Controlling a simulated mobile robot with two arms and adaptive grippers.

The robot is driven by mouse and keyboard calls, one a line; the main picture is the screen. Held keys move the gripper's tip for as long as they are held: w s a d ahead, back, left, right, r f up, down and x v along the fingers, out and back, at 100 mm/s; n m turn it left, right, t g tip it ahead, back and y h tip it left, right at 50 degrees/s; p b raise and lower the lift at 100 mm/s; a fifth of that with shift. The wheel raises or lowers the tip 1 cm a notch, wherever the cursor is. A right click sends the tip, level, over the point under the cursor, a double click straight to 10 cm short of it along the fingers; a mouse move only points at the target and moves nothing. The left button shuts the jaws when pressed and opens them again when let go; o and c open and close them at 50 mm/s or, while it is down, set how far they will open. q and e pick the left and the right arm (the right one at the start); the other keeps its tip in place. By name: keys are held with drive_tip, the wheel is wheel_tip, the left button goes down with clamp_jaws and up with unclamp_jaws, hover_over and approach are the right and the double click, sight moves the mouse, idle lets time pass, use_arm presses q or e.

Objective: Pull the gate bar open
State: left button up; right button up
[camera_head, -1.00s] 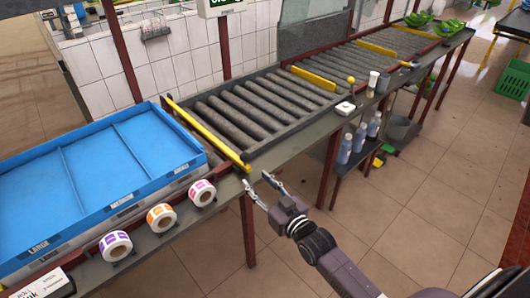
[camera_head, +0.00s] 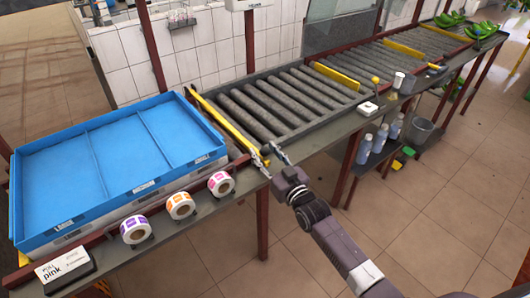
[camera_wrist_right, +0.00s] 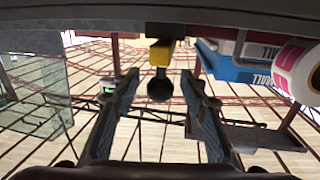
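The gate bar (camera_head: 225,122) is a long yellow bar lying across the near-left end of the roller conveyor, beside the blue tray. My right gripper (camera_head: 270,160) is at the bar's front end, at the conveyor's front edge. Its fingers are apart. In the right wrist view, the bar's yellow end (camera_wrist_right: 160,53) and a dark round knob (camera_wrist_right: 160,88) below it show in the gap between the open fingers (camera_wrist_right: 161,85). I cannot tell whether a finger touches the knob. My left gripper is not in view.
The blue tray (camera_head: 87,137) fills the left of the bench. Several label rolls (camera_head: 180,205) line the front ledge, one close left of my right gripper. Other yellow bars (camera_head: 336,76) cross the conveyor further right. The floor in front is clear.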

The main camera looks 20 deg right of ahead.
drive_tip(key=shift+c, duration=0.4)
clamp_jaws()
